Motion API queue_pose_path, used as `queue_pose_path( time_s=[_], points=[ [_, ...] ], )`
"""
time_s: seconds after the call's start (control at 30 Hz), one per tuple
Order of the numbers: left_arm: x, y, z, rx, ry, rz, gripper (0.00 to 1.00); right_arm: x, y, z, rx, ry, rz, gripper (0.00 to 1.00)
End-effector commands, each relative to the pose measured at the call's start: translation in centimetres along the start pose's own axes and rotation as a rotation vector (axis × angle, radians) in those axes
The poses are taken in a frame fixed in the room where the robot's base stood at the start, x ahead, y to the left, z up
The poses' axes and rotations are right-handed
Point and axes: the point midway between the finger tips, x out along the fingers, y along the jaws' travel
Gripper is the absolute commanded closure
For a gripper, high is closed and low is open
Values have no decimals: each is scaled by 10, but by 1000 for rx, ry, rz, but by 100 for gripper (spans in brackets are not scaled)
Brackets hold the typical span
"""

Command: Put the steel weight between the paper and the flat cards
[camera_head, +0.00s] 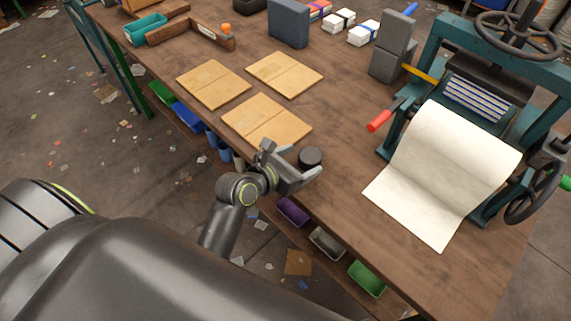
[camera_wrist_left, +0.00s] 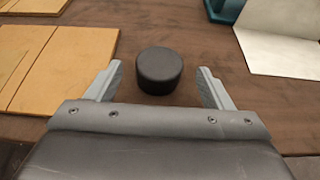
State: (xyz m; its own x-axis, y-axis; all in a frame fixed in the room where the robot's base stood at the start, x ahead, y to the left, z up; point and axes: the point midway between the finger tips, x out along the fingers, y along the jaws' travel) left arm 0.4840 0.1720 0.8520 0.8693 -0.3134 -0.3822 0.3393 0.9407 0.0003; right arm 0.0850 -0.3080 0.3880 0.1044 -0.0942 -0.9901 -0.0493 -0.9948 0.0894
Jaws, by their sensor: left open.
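The steel weight is a short dark cylinder (camera_head: 310,157) upright on the wooden bench, between the flat cards and the paper. It also shows in the left wrist view (camera_wrist_left: 159,70), ahead of and between the two fingers. My left gripper (camera_head: 300,164) is open beside the weight, with nothing held. The paper (camera_head: 447,165) is a cream sheet curling out of the press onto the bench at right. The flat cards are tan folded boards: one nearest the weight (camera_head: 267,121), one at left (camera_head: 213,84) and one behind (camera_head: 285,74). My right gripper is not in view.
A teal press (camera_head: 432,68) with a red-tipped handle (camera_head: 380,120) stands at right. A grey angled block (camera_head: 393,50), a dark upright block (camera_head: 289,24) and white stacks (camera_head: 363,33) stand farther back. The bench's front edge runs close to my left gripper.

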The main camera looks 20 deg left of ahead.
Motion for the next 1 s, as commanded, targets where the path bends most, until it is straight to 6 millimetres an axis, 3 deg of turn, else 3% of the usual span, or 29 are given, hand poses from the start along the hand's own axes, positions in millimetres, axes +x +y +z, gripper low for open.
queue_pose_path(
  time_s=[0.1,0.33,1.0],
  points=[
    [-24,0,0,1,2,0,26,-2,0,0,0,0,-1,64],
    [-50,0,0,1,1,0,26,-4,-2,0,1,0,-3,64],
    [-55,0,0,7,3,-1,26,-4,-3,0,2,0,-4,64]
  ],
)
